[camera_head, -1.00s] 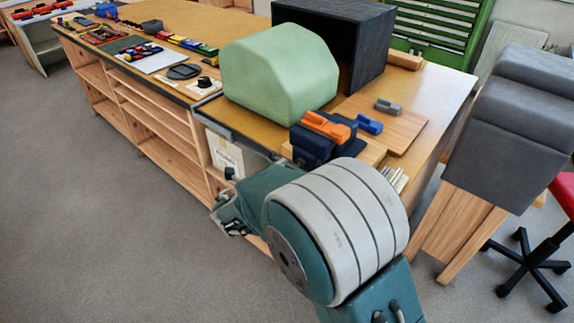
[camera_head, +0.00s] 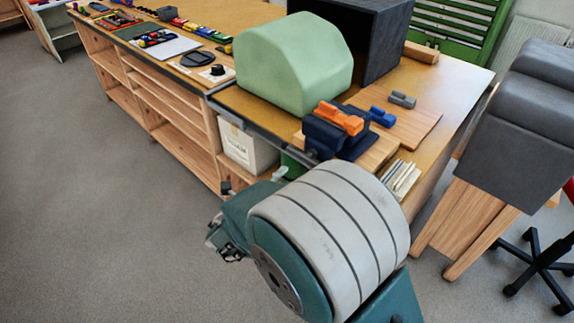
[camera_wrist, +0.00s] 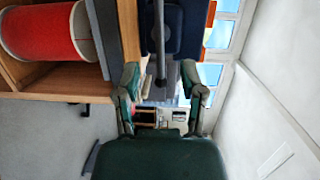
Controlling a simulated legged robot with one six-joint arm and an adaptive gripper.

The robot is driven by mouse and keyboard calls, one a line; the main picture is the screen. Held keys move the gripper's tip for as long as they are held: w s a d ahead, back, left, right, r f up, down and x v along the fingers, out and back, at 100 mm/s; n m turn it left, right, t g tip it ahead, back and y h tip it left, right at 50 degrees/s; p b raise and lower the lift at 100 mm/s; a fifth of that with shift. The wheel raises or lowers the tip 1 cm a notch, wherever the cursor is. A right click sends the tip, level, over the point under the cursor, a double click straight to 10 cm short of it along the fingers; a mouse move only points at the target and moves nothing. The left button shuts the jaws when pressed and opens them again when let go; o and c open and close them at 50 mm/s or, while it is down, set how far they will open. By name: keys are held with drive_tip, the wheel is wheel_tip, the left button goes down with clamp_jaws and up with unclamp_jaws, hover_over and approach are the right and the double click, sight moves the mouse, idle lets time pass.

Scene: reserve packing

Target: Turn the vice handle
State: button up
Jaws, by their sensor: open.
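The dark blue vice (camera_head: 318,138) is mounted at the front edge of the wooden bench, with orange pieces (camera_head: 340,118) on top. In the wrist view the vice (camera_wrist: 187,32) is at the top, with a grey rod-like handle (camera_wrist: 160,40) running down in front of it. My gripper (camera_wrist: 162,82) is open. Its two fingers stand either side of the handle's lower end in the picture; I cannot tell the remaining depth between them. In the head view my gripper (camera_head: 222,240) is low in front of the bench, partly hidden by my arm.
A green rounded block (camera_head: 290,65) and a dark open box (camera_head: 375,35) stand on the bench behind the vice. Blue and grey small pieces lie on a board (camera_head: 410,122). Grey padded furniture (camera_head: 510,120) stands at right. The floor at left is clear.

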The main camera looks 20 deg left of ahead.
sight(302, 157)
drive_tip(key=w+n+t+y, duration=0.1)
drive_tip(key=w, duration=0.2)
drive_tip(key=w+d+n+t+y, duration=0.1)
drive_tip(key=w, duration=0.2)
drive_tip(key=w+f+n+t+y, duration=0.1)
drive_tip(key=w, duration=0.3)
drive_tip(key=shift+d, duration=0.35)
clamp_jaws()
